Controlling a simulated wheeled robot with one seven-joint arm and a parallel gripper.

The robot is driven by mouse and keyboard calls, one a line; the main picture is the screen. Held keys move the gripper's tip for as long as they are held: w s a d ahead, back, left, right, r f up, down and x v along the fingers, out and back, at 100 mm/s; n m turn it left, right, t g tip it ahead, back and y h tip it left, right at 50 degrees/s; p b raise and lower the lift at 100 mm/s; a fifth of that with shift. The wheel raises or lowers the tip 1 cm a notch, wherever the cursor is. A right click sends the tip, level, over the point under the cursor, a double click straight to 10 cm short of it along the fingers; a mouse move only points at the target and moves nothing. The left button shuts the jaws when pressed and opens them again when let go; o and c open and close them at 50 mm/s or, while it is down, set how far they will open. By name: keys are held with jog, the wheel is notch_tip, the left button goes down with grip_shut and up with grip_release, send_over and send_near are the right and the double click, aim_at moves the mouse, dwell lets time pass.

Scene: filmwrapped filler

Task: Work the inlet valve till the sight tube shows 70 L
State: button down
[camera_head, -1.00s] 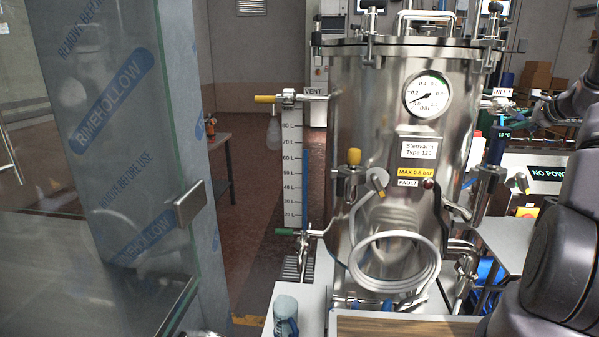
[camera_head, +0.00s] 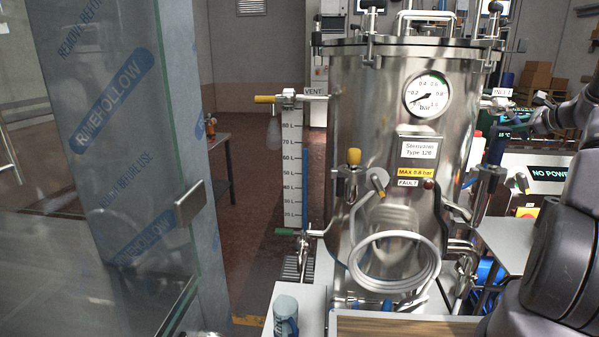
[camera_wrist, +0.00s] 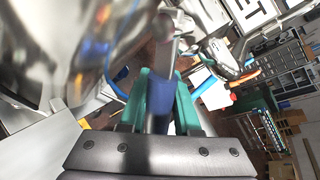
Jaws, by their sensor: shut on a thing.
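The steel tank's inlet valve (camera_head: 498,104) is on the upper right of the tank, under a white label. My gripper (camera_head: 538,102) is beside it at the right edge of the head view. In the wrist view its teal fingers (camera_wrist: 160,98) are shut on the blue valve handle (camera_wrist: 157,118), whose far part is blurred. The sight tube (camera_head: 305,170) runs down the tank's left side beside a white litre scale (camera_head: 291,172). Blue shows in the tube, its top apparently between the 60 and 70 marks; the exact level is too small to read.
A yellow-handled vent valve (camera_head: 265,99) tops the tube; a green-handled valve (camera_head: 285,231) is at its foot. A coiled hose (camera_head: 395,262) hangs on the tank front. A film-wrapped pillar (camera_head: 120,130) and glass panel stand left.

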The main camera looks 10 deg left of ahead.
jog(key=shift+a+f+m+t+y, duration=0.15)
jog(key=shift+a+m+t+y, duration=0.6)
jog(key=shift+a+m+y, duration=0.6)
jog(key=shift+a+f+m+t+y, duration=0.1)
jog(key=shift+a+m+t+y, duration=0.8)
jog(key=shift+m, duration=0.75)
jog(key=shift+a, duration=0.15)
jog(key=c, duration=0.6)
grip_release()
jog(key=v, duration=1)
jog(key=shift+s+d+r, duration=0.2)
jog(key=shift+s, duration=0.1)
